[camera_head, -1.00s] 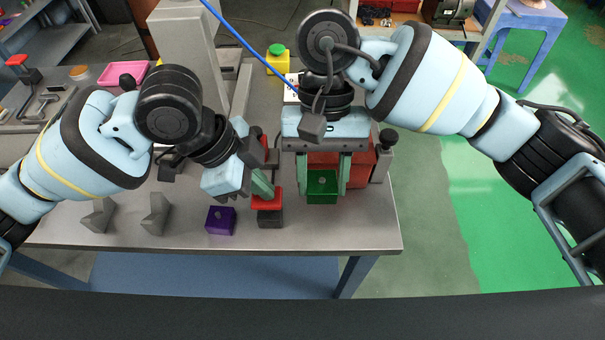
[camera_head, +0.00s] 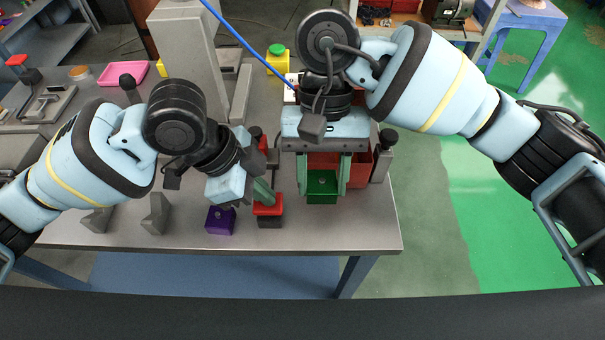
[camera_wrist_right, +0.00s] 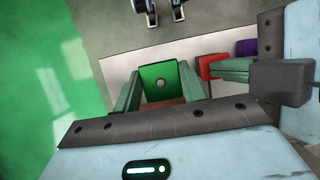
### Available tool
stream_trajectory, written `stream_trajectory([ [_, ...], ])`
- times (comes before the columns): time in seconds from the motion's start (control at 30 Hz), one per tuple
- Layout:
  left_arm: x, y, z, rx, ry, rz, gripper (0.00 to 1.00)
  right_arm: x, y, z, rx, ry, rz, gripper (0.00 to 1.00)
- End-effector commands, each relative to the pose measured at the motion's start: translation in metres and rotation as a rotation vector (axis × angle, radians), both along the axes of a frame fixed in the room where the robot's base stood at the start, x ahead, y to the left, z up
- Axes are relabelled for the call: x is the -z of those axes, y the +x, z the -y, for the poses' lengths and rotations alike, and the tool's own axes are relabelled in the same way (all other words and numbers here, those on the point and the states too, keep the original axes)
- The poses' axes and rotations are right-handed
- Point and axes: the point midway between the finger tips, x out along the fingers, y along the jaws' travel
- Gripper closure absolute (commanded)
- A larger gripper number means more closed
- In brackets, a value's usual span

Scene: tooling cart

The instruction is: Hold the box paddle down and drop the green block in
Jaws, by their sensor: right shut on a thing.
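My right gripper (camera_head: 322,186) is shut on the green block (camera_head: 321,187) and holds it over the red box (camera_head: 359,172). The block, with a round hole in its face, also shows between the fingers in the right wrist view (camera_wrist_right: 161,84). The red paddle (camera_head: 268,208) sits on a dark base left of the box. My left gripper (camera_head: 266,196) has its green fingertips together, down at the paddle's top, and appears to press on it. The right wrist view shows the paddle (camera_wrist_right: 210,66) at the left fingertips. The right gripper hides much of the box.
A purple block (camera_head: 220,220) lies just left of the paddle. Grey wedge blocks (camera_head: 157,214) stand further left near the front edge. A yellow block with a green top (camera_head: 277,61) is at the back. A dark-knobbed grey post (camera_head: 383,158) stands right of the box.

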Motion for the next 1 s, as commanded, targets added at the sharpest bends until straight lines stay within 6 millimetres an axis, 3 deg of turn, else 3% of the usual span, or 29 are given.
stream_trajectory([
  [0.8, 0.016, -0.002, -0.001, 0.003, 0.007, -0.008, 1.0, 0.0, 0.0, 0.0, 0.0, 0.0, 0.0, 0.86],
  [1.0, 0.015, -0.002, -0.001, 0.003, 0.006, -0.008, 1.0, 0.001, 0.009, -0.001, 0.001, 0.001, -0.001, 0.86],
])
